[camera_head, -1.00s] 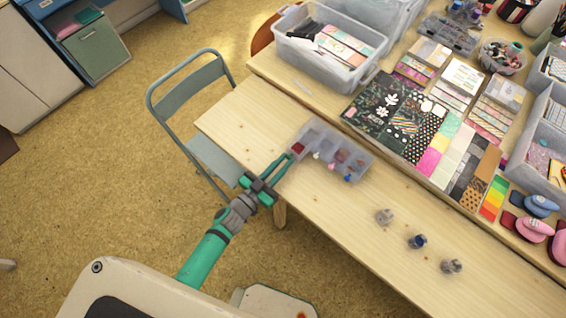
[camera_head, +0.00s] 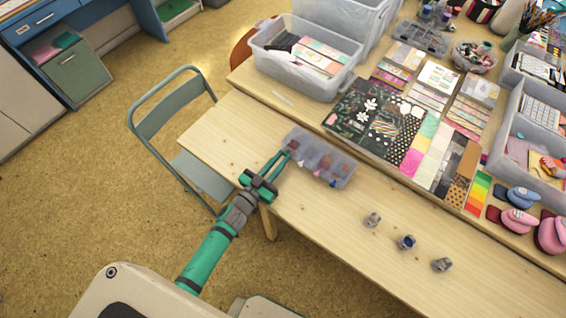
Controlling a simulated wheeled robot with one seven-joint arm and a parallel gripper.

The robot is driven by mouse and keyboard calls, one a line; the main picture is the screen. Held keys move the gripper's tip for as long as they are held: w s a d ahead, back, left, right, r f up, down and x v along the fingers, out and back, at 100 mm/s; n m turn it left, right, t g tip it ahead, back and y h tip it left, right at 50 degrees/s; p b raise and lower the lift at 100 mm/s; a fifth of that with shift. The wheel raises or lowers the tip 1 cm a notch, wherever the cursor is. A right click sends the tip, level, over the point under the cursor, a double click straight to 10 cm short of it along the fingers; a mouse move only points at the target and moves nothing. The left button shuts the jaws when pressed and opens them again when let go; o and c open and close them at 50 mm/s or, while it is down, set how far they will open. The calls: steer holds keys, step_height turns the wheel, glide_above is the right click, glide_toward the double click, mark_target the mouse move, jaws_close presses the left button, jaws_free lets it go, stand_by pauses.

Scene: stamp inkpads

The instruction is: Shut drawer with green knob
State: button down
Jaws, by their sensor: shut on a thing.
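A small translucent drawer box (camera_head: 342,172) sits on the pale wooden table. Its compartments show reddish contents, and small pink, red and blue knobs are on its near side. My gripper (camera_head: 285,154), with long green fingers, reaches from the lower left to the near side of the left-end drawer. The fingers are close together and shut at that drawer's front. They cover its knob, so I cannot see a green knob or tell exactly how far the drawer stands out.
Several small stamps (camera_head: 406,242) stand on the table to the right. Patterned paper sheets (camera_head: 400,128) and a clear bin (camera_head: 304,58) lie behind the box. A folding chair (camera_head: 172,120) stands left of the table. The near table front is clear.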

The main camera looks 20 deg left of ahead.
steer(key=shift+d, duration=0.15)
steer(key=c, duration=1.7)
jaws_free()
steer(key=s, duration=0.3)
steer(key=s+a, duration=0.1)
steer(key=s, duration=0.3)
steer(key=s+a, duration=0.1)
steer(key=s, duration=0.2)
steer(key=shift+s+a, duration=0.1)
steer(key=shift+s, duration=0.25)
